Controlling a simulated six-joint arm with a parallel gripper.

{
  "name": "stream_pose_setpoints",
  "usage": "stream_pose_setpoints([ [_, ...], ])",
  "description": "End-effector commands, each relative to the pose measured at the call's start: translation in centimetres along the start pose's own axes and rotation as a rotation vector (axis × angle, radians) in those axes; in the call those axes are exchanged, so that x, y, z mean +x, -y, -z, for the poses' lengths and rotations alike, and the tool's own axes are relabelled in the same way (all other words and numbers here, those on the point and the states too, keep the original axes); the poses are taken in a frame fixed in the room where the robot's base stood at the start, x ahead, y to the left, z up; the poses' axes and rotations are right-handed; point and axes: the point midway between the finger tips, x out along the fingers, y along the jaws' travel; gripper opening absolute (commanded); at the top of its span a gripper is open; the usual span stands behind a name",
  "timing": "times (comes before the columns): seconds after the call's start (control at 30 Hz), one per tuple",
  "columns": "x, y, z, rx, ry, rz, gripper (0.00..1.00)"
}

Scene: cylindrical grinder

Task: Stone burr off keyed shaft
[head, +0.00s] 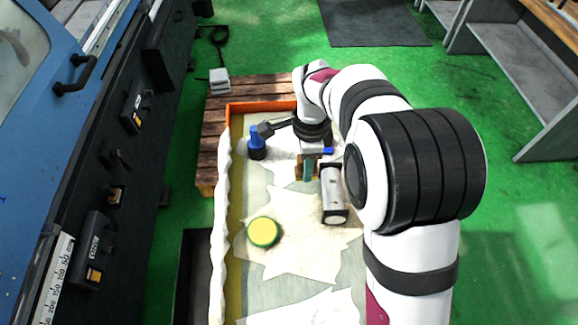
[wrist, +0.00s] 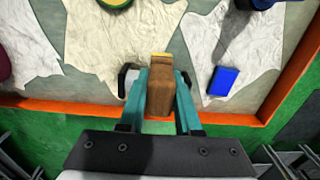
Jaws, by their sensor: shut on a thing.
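My gripper (wrist: 160,82) has two teal fingers, closed on the sides of a brown block (wrist: 159,92) with a yellow end, which looks like the stone. In the head view my gripper (head: 308,170) is over the far part of the tray, partly covered by my arm. A pale and black rounded part (wrist: 126,80) shows behind the left finger in the wrist view. I cannot tell whether it is the keyed shaft. No keyway or burr can be made out, and I cannot tell whether the block touches anything else.
The tray has an orange far edge (head: 262,107) and crumpled pale cloths (head: 300,255). A round yellow-green tin (head: 264,232) and a blue bottle (head: 257,146) stand in it. A small blue block (wrist: 222,81) lies on a cloth. The blue machine (head: 45,120) is at left.

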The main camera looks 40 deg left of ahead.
Motion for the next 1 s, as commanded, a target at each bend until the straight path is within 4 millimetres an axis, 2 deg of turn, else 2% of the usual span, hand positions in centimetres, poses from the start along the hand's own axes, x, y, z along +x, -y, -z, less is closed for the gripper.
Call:
stream_pose_setpoints([
  [0.23, -0.1, 0.0, 0.1, 0.000, 0.000, 0.001, 0.00],
  [0.27, -0.1, 0.0, 0.1, 0.000, 0.000, 0.001, 0.27],
  [0.4, -0.1, 0.0, 0.1, 0.000, 0.000, 0.001, 0.02],
  [0.43, -0.1, 0.0, 0.1, 0.000, 0.000, 0.001, 0.00],
  [0.57, -0.3, -0.2, 0.5, 0.002, 0.000, 0.002, 0.00],
  [0.8, -2.4, -4.0, 4.3, 0.003, 0.000, 0.002, 0.00],
  [1.0, -2.1, -4.6, 4.8, -0.001, -0.001, 0.000, 0.00],
])
